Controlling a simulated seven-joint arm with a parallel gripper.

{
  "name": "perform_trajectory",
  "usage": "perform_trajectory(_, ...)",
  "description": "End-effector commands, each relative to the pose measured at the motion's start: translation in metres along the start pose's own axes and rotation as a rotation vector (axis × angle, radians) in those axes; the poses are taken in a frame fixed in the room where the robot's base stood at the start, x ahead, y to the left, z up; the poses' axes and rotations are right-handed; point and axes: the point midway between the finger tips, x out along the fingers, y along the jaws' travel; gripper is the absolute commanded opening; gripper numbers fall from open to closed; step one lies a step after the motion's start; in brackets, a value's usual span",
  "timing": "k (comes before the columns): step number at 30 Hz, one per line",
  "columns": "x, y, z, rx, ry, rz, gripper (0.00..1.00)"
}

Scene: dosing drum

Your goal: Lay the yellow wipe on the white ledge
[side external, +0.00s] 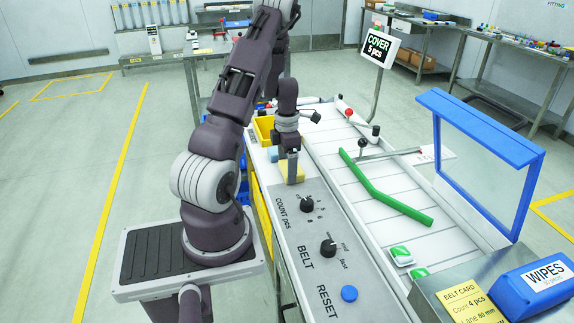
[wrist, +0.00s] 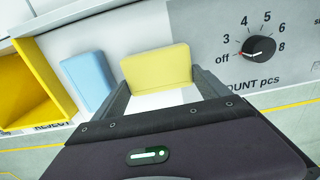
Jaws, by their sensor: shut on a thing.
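The yellow wipe (side external: 291,173) is a thick pale-yellow block at the far end of the control panel. My gripper (side external: 291,160) points down and is shut on it. In the wrist view the yellow wipe (wrist: 157,66) sits between the two fingers of my gripper (wrist: 160,80). The white ledge (wrist: 112,28) is the pale surface under and around it, left of the grey dial panel. The wipe is at or very close to the ledge; I cannot tell whether its underside touches.
A light-blue wipe (wrist: 87,78) lies just left of the yellow one, apart from it. A yellow bin (wrist: 25,85) stands beyond it. The count dial (wrist: 258,48) is to the right. The belt (side external: 365,190) with a green guide bar (side external: 385,190) runs alongside.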

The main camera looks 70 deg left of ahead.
Motion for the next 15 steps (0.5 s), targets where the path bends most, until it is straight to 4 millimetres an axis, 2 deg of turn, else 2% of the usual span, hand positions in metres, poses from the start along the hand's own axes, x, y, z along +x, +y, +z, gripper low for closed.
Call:
perform_trajectory(6, 0.0020, -0.0003, 0.0000, 0.001, 0.000, -0.001, 0.47)
perform_trajectory(7, 0.0020, -0.0002, 0.0001, 0.002, 0.000, -0.001, 0.89)
perform_trajectory(8, 0.0018, -0.0002, 0.0001, 0.002, 0.000, 0.000, 0.95)
perform_trajectory(9, 0.0017, -0.0002, 0.0001, 0.002, 0.000, 0.000, 1.00)
perform_trajectory(15, 0.0011, -0.0001, 0.0002, 0.002, 0.000, 0.000, 1.00)
